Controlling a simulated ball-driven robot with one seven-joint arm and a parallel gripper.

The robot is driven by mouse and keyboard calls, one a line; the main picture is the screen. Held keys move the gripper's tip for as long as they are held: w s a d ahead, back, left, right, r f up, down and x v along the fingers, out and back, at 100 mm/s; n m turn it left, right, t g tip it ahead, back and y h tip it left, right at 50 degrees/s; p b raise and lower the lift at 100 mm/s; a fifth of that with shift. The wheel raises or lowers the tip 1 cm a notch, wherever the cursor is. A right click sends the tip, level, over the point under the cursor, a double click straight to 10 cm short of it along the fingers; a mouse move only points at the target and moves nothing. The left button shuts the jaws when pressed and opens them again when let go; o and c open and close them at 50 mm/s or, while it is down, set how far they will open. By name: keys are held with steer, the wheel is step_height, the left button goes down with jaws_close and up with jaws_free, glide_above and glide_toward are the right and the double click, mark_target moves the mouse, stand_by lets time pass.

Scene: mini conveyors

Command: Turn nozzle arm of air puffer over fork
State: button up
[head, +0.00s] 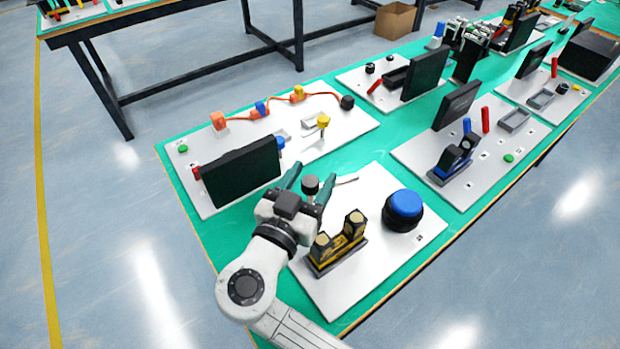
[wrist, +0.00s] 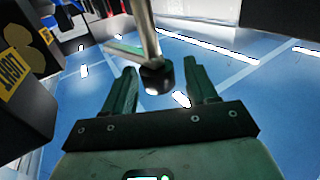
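The air puffer seems to be the dark round knob (head: 310,185) with a thin silver nozzle arm (head: 346,179) pointing right, on the near white plate. The fork seems to be the black and yellow two-post block (head: 337,246) nearer the front; the nozzle arm lies beyond it, not over it. My gripper (head: 314,172) is open, its green fingers on either side of the knob. In the wrist view, the dark knob (wrist: 157,77) and a metal rod (wrist: 143,28) show between the spread fingers (wrist: 158,66). I cannot tell whether either finger touches. The knob's base is hidden.
A large blue dome button (head: 404,205) stands right of the block on the same plate (head: 418,240). A black screen (head: 241,172) stands close to the left of my gripper. Another plate with a black and blue device (head: 452,160) lies at right. Green table shows between plates.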

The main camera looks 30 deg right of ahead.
steer(key=shift+a, duration=0.1)
steer(key=b+v, duration=0.1)
steer(key=v, duration=0.9)
steer(key=shift+s+a+b, duration=0.25)
steer(key=shift+a+b, duration=0.05)
steer(key=shift+b, duration=0.05)
steer(key=shift+c, duration=0.4)
